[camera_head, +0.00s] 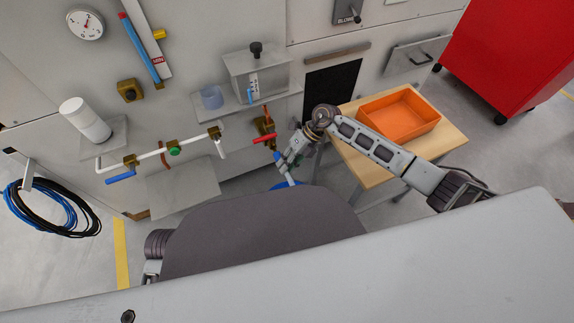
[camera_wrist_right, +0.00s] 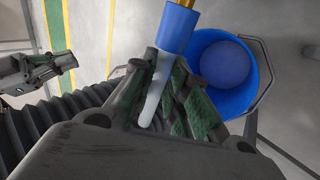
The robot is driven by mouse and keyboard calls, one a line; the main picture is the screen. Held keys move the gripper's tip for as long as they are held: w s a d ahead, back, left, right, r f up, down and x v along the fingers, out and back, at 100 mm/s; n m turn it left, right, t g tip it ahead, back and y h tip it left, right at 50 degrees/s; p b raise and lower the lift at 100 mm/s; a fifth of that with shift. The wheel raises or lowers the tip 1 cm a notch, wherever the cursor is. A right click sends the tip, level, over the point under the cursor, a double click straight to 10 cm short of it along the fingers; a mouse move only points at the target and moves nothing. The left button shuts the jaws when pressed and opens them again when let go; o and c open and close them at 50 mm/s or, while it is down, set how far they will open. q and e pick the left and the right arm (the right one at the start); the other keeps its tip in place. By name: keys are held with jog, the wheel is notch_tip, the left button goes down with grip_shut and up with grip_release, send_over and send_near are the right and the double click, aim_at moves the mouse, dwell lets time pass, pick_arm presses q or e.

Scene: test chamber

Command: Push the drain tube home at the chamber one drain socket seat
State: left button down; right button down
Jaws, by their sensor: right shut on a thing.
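The drain tube is a pale tube (camera_wrist_right: 154,95) with a blue collar (camera_wrist_right: 177,28) at its upper end. My right gripper (camera_head: 293,157) is shut on the pale tube, below the collar. In the right wrist view the collar's top meets a brass stub (camera_wrist_right: 187,3), the likely drain socket; how deep it sits I cannot tell. In the head view the blue collar (camera_head: 278,158) lies below the brass valve (camera_head: 265,125) with a red handle. My left gripper (camera_wrist_right: 58,64) seems to show at the left of the right wrist view; its jaw state is unclear.
A blue bucket (camera_wrist_right: 262,75) stands on the floor below the tube. A wooden table (camera_head: 452,140) with an orange tray (camera_head: 420,130) is to the right, under my right arm. White piping (camera_head: 150,155) and a shelf (camera_head: 205,105) project from the chamber wall at left.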

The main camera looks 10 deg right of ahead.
jog(key=shift+w+a+b, duration=0.15)
jog(key=shift+w+b, duration=0.2)
jog(key=shift+w, duration=0.35)
jog(key=shift+w+a+b, duration=0.15)
jog(key=shift+w+b, duration=0.2)
jog(key=shift+w, duration=0.3)
dwell(0.5)
jog(key=c, duration=1.3)
grip_release()
jog(key=shift+v, duration=6.05)
jog(key=shift+s, duration=0.1)
